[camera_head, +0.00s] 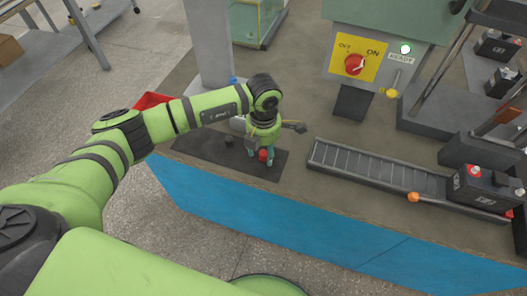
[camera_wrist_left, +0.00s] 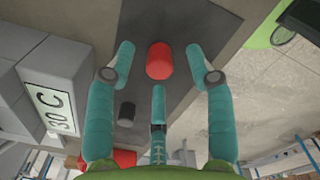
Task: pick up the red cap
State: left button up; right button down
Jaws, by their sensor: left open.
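The red cap (camera_head: 263,155) stands on a dark mat (camera_head: 200,149) near the front edge of the workbench. In the left wrist view the red cap (camera_wrist_left: 160,60) lies between the spread teal fingertips, with visible gaps around it. My left gripper (camera_head: 262,149) points down over the cap, open and empty. Whether any finger touches the cap I cannot tell. My right gripper is in neither view.
A black cap (camera_head: 229,140) stands on the mat close to the gripper; it also shows in the left wrist view (camera_wrist_left: 127,113). A red bin (camera_head: 152,101) is at the left. A roller track (camera_head: 370,168) leads right to a battery (camera_head: 480,187). A control box (camera_head: 390,50) stands behind.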

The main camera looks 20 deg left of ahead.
pick_arm(q)
jog(key=shift+f, duration=0.75)
jog(key=c, duration=0.9)
